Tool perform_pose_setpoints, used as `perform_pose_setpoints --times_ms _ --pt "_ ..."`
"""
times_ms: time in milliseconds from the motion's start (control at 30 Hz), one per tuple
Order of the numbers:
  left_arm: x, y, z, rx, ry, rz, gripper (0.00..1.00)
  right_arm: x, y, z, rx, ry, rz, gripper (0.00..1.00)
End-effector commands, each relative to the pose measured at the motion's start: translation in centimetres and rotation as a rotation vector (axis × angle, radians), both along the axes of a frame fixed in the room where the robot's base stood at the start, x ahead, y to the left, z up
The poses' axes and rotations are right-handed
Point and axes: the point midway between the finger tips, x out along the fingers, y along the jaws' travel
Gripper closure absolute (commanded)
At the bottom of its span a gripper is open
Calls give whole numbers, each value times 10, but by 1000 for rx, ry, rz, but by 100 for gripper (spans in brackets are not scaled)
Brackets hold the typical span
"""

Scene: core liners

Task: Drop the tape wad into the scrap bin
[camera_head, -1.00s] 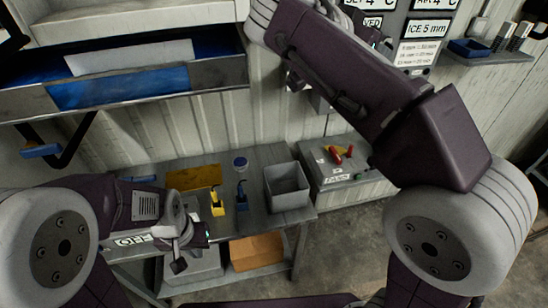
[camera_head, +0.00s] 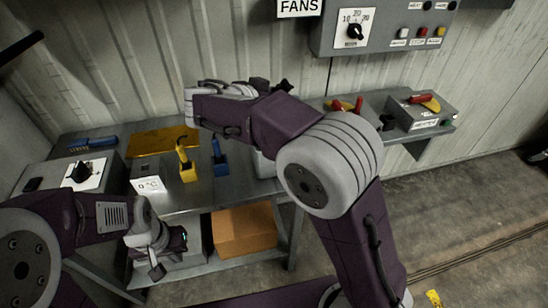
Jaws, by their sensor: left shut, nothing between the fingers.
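I cannot make out the tape wad in this view. A sliver of a pale grey open bin (camera_head: 264,166), likely the scrap bin, shows on the workbench (camera_head: 205,195). My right arm hides most of it. My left gripper (camera_head: 158,268) is low at the left, in front of the bench edge and the lower shelf. It is shut and empty. My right forearm reaches left across the bench's back. My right gripper (camera_head: 268,86) is a dark shape partly behind that forearm, and its jaws are not clear.
A yellow tool (camera_head: 188,170) and a blue tool (camera_head: 220,165) stand on the bench near an orange-yellow sheet (camera_head: 160,142). A dial box (camera_head: 85,174) and 0 °C block (camera_head: 148,182) are left. A cardboard box (camera_head: 245,230) sits below. Switch boxes (camera_head: 420,110) stand right.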

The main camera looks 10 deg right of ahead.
Motion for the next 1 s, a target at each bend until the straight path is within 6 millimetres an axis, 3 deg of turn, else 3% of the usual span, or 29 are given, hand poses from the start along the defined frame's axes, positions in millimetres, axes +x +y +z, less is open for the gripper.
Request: perform_pose_setpoints --times_ms 233,600,867,900,1000 --pt "0 0 -5 0 0 0 100 0 0 -8 -1 1 1 88" --pt "0 0 -31 0 0 0 100 0 0 -56 -1 2 0 88" --pt "0 0 -31 0 0 0 100 0 0 -58 0 0 0 88" --pt "0 0 -31 0 0 0 100 0 0 -58 0 0 0 47" --pt "0 0 -31 0 0 0 100 0 0 -58 0 0 0 25"
